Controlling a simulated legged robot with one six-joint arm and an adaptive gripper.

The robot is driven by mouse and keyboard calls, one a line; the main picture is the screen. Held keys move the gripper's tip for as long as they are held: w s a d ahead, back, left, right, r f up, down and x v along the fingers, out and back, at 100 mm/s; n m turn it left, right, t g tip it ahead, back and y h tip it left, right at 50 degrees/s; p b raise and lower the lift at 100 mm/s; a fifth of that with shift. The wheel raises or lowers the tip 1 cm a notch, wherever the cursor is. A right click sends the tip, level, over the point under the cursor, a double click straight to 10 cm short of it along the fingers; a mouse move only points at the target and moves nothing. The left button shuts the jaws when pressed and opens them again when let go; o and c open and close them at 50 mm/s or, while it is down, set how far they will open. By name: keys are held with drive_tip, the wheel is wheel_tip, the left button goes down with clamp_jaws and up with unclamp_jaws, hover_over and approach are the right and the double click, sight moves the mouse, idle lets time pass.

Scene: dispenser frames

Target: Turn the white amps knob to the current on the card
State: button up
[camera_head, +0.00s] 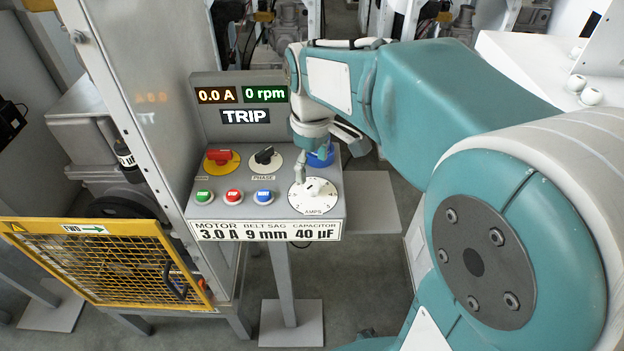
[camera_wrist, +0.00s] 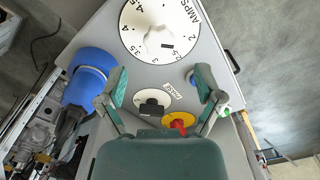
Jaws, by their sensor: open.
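The white amps knob (camera_head: 314,188) sits on a round white dial (camera_head: 325,204) at the right of the sloped panel. In the wrist view the knob (camera_wrist: 158,39) and its numbered dial (camera_wrist: 137,17) are at the top centre. A small dark mark shows beside the knob; I cannot tell its exact setting. The card (camera_head: 266,230) on the panel's front edge reads MOTOR 3.0 A, BELT SAG 9 mm, CAPACITOR 40 µF. My gripper (camera_head: 301,172) is over the panel near the dial's back edge. In the wrist view my gripper (camera_wrist: 160,88) is open and empty, the knob beyond its fingertips.
A red knob on yellow (camera_head: 221,158), a black PHASE knob (camera_head: 264,155) and green (camera_head: 204,196), red (camera_head: 234,196) and blue (camera_head: 264,196) buttons crowd the panel. A blue object (camera_head: 321,157) stands behind the dial. Displays (camera_head: 245,116) read 0.0 A, 0 rpm, TRIP. A yellow cage (camera_head: 100,262) is at left.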

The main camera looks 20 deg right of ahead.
sight(312, 185)
wheel_tip(312, 185, down, 5)
drive_tip(key=c, duration=1.1)
